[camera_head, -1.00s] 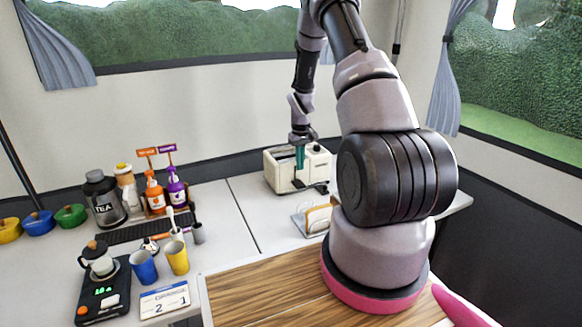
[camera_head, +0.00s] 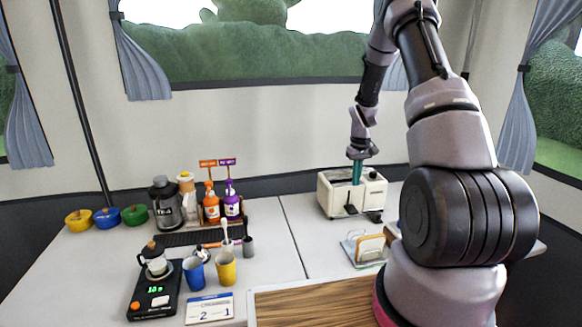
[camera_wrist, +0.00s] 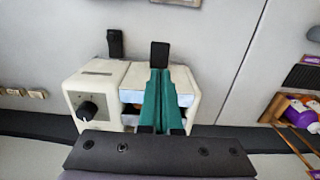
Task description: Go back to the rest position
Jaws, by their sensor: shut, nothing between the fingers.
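My gripper (camera_head: 356,182) has teal fingers and points down at the cream toaster (camera_head: 332,196) at the back right of the counter. In the wrist view, my gripper (camera_wrist: 160,72) has its teal fingers together and empty. They overlap the top and front of the toaster (camera_wrist: 90,75) in that view. I cannot tell whether they touch it. The toaster has a dark knob (camera_wrist: 87,111) on one end.
A toast rack (camera_head: 368,250) with bread stands in front of the toaster. The counter middle is clear.

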